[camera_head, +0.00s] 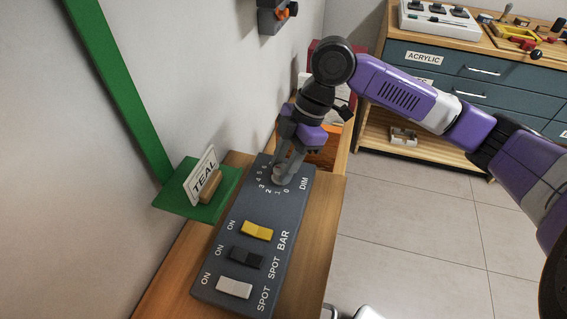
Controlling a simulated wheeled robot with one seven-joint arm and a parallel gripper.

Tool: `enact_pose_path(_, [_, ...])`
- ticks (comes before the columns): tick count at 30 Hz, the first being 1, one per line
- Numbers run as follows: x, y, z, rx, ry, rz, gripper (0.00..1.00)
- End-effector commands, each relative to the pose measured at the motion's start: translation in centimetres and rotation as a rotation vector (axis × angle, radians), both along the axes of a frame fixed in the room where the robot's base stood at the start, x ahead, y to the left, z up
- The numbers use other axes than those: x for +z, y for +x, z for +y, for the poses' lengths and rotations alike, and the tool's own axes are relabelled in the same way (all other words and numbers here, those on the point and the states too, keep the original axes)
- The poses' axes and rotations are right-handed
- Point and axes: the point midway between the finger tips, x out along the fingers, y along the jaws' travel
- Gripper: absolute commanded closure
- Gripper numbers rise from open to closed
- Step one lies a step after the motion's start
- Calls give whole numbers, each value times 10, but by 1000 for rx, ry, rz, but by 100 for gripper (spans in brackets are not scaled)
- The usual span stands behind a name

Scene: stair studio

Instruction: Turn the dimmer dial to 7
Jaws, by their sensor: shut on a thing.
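The dimmer dial (279,172) is a small light-grey knob at the far end of a dark grey switch panel (207,285). White numbers are printed around it, with 0 to about 6 readable, and the word DIM beside it. My gripper (284,168) comes down from above and is shut on the dial. My fingers and wrist hide the far side of the dial and the higher numbers. I cannot tell which number the dial points at.
The panel carries a yellow rocker switch (257,231), a black one (246,258) and a white one (234,287). A blue drawer cabinet (440,68) is at the back right. The tiled floor is clear.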

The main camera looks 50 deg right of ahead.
Motion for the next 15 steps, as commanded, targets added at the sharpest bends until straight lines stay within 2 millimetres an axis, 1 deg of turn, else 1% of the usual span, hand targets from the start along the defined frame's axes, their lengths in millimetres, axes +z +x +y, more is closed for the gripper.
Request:
enact_pose_path(8, [1,-1,1,-160,3,-3,100])
enact_pose_path(15, [1,-2,2,-380,4,-3,100])
